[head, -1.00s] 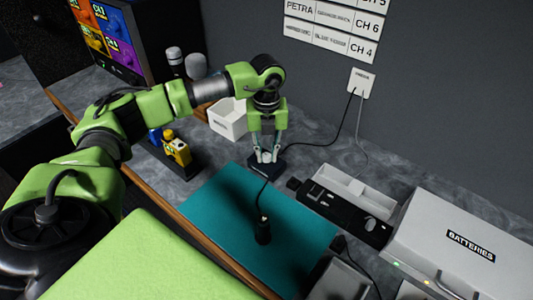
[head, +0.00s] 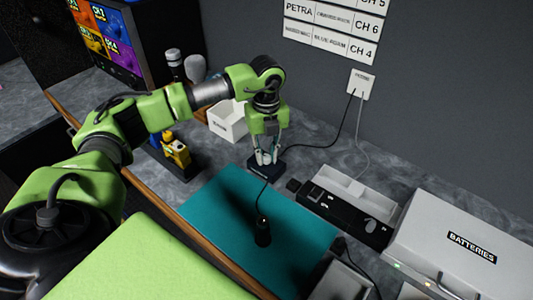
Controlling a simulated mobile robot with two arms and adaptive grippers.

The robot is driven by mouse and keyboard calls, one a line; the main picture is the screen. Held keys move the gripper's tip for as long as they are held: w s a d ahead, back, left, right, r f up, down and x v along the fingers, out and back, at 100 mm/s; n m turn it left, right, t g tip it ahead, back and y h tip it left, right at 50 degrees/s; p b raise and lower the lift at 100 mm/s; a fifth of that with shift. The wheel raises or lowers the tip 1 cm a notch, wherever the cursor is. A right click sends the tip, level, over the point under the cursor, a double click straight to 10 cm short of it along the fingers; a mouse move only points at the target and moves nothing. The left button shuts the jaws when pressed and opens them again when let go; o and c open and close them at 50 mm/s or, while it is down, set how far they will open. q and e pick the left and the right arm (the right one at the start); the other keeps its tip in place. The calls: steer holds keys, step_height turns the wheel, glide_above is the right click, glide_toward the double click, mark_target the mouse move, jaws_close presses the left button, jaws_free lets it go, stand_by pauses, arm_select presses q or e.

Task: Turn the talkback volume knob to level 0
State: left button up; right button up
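A small dark box (head: 263,173) stands on the grey counter just behind the teal mat. In the earlier picture a small pale knob shows on its top; now my fingers mostly hide it. My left gripper (head: 266,160) points straight down onto the box, with its fingertips close together around the knob and seemingly shut on it. The knob's marks and its level are too small and too covered to read. My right gripper is not in view.
A teal mat (head: 220,205) with a black upright object (head: 262,234) lies in front. A white bin (head: 228,122) and yellow and blue items (head: 175,152) stand left. A black device (head: 345,215) and a batteries case (head: 465,240) stand right. Cables cross the counter.

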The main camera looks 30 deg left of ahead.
mark_target(266, 157)
arm_select(q)
steer(key=o, duration=0.4)
steer(key=shift+r, duration=0.1)
steer(key=shift+o, duration=0.2)
step_height(266, 157, up, 12)
stand_by(0.5)
